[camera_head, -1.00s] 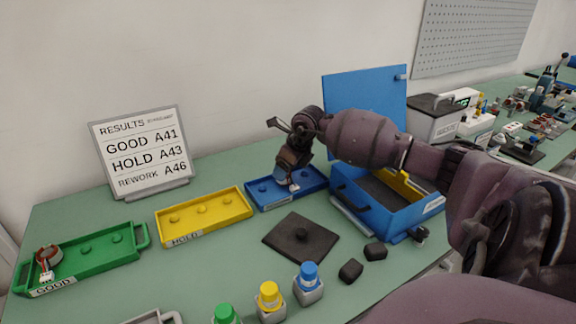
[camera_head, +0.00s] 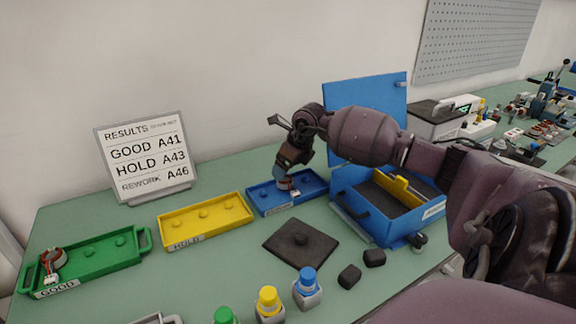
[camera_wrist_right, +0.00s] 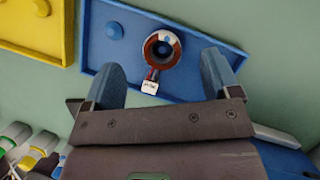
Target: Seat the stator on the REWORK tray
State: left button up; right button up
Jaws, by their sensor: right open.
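The stator (camera_wrist_right: 163,48), a dark ring with copper-coloured windings and a white plug on short leads, lies flat on the blue tray (camera_wrist_right: 103,62) in the right wrist view. A blue peg shows in the ring's centre, so the ring sits around it. In the head view the stator (camera_head: 285,184) is partly hidden under my right gripper (camera_head: 281,175), above the blue tray (camera_head: 312,192). In the wrist view my right gripper (camera_wrist_right: 163,78) is open, its blue fingers apart on either side of the stator. My left gripper is not in view.
A yellow HOLD tray (camera_head: 176,241) and a green GOOD tray (camera_head: 88,269) holding another stator (camera_head: 53,259) stand to the left. An open blue box (camera_head: 369,221) stands right of the blue tray. A black plate (camera_head: 275,247) and coloured-cap bottles (camera_head: 308,291) are nearer.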

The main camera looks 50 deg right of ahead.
jog(key=shift+o, duration=1)
jog(key=p+v, duration=0.1)
jog(key=v, duration=0.6)
jog(key=shift+r, duration=0.3)
jog(key=shift+s, duration=0.1)
